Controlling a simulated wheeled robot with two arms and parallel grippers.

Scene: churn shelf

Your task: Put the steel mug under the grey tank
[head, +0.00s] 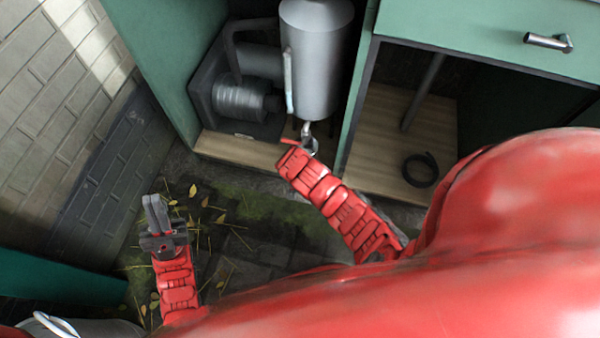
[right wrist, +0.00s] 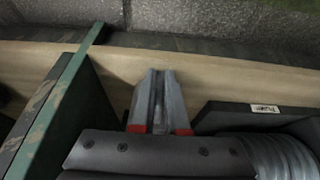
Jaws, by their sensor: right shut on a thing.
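The grey tank (head: 315,60) stands upright in the left bay of the green cabinet. Its tap (head: 306,128), with a red lever, hangs below it. A small curved steel piece (head: 313,147), which looks like part of the steel mug, shows just under the tap, beyond the tip of my right arm. My right arm hides most of it. In the right wrist view my right gripper (right wrist: 155,95) has its fingers close together over the pale shelf, and what they hold is mostly hidden. My left gripper (head: 156,212) is over the ground at left, fingers together and empty.
A dark machine with a ribbed metal cylinder (head: 238,100) stands left of the tank. A brick wall (head: 60,80) bounds the left. Mossy paving (head: 250,215) lies in front.

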